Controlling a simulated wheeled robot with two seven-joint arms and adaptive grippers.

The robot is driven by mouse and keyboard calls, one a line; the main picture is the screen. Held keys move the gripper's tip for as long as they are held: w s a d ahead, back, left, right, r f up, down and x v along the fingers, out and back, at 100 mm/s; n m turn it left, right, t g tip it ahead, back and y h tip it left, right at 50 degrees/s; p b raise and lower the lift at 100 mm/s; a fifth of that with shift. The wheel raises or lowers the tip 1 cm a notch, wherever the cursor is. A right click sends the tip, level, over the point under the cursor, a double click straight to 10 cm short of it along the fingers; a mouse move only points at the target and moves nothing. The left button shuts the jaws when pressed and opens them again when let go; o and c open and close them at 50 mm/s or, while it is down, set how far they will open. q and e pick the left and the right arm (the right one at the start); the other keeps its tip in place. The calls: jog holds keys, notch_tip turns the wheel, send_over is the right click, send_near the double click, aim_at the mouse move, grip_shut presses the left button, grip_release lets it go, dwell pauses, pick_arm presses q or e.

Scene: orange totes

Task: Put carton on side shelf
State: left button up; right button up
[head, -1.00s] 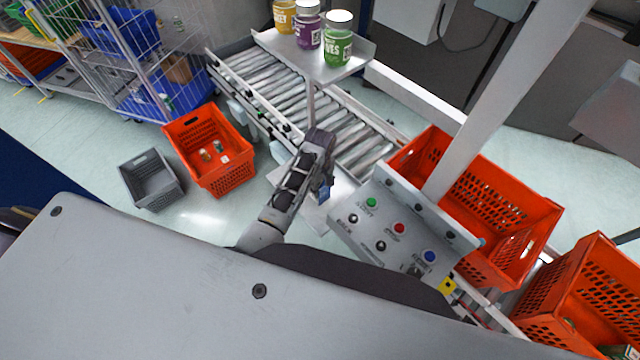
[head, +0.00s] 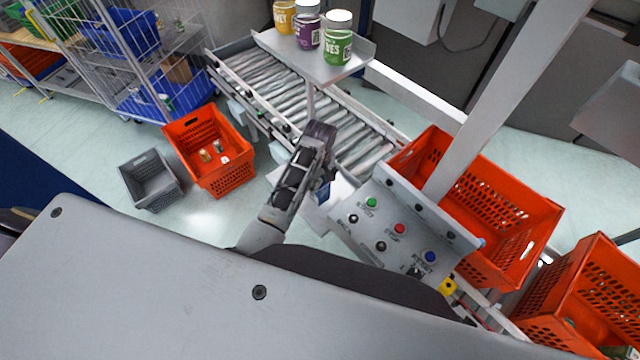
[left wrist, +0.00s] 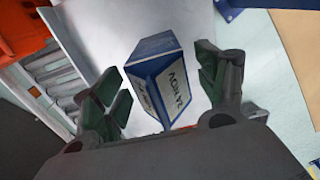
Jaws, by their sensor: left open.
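The carton (left wrist: 158,82) is a small blue and white box with printed lettering. In the left wrist view it rests over a smooth pale metal plate (left wrist: 105,35), between the two fingers of my left gripper (left wrist: 160,92). The fingers are open, with a gap to the box on each side. In the head view my left gripper (head: 324,186) points down at the plate (head: 312,212) beside the conveyor, and the carton is mostly hidden behind it. A raised metal shelf (head: 350,62) over the conveyor holds several jars. My right gripper is not in view.
A control panel (head: 400,235) with buttons stands close right of my left gripper. The roller conveyor (head: 270,85) lies behind it. Orange totes stand at left (head: 225,180) and right (head: 530,215), with a grey crate (head: 150,185) at far left. A slanted post (head: 500,90) rises at right.

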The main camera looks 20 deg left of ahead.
pick_arm(q)
notch_tip(320, 180, up, 10)
jog(key=shift+f+b, duration=0.25)
jog(key=shift+b, duration=0.25)
jog(key=shift+s+a+f, duration=0.1)
dwell(0.6)
jog(key=shift+s+a+f+m, duration=0.3)
jog(key=shift+s+f, duration=0.05)
jog(key=shift+s, duration=0.1)
jog(key=shift+s+a+m+t, duration=0.9)
jog(key=shift+s+a+m, duration=0.55)
jog(key=shift+s+m, duration=2.6)
jog(key=shift+s+a+m+t, duration=1.15)
jog(key=shift+s+m, duration=1.3)
jog(key=shift+s, duration=3.2)
notch_tip(320, 180, down, 33)
jog(key=s+g+b, duration=0.1)
jog(key=s+g, duration=0.1)
jog(key=s+a+f, duration=0.2)
jog(key=s+f, duration=0.9)
jog(key=s+a+f+g+b, duration=0.1)
jog(key=s+a+f, duration=0.1)
jog(key=s+f, duration=0.9)
jog(key=shift+s+a+b, duration=0.3)
jog(key=shift+s, duration=0.2)
